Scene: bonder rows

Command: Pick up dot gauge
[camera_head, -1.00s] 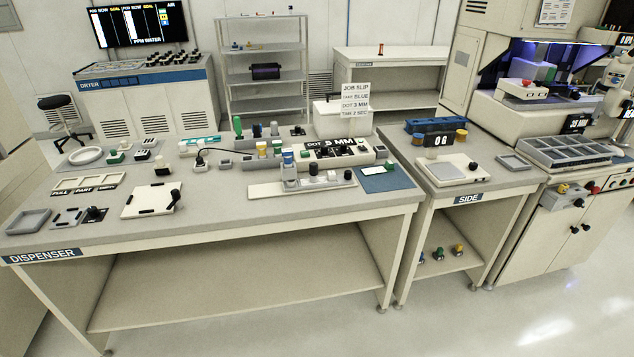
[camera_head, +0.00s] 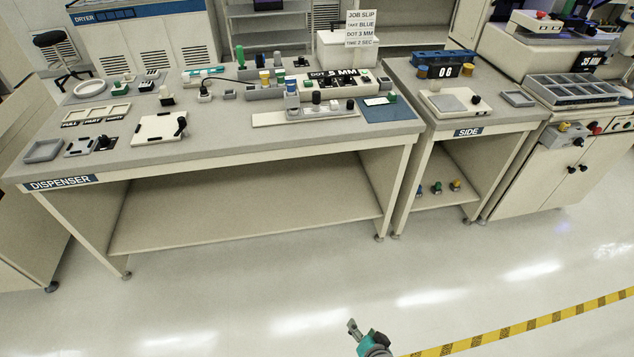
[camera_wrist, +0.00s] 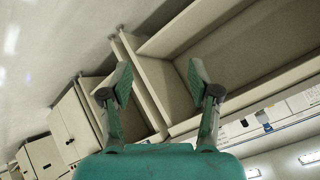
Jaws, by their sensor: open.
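I cannot tell for sure which small piece is the dot gauge. A long block (camera_head: 340,88) with a "DOT 5 MM" label and black fittings stands on the dispenser bench (camera_head: 222,128).
The job slip (camera_head: 361,28) reads dot 3 mm. The side table (camera_head: 470,118) stands right of the bench, with a gap between them. Yellow-black tape (camera_head: 530,322) crosses the open floor.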

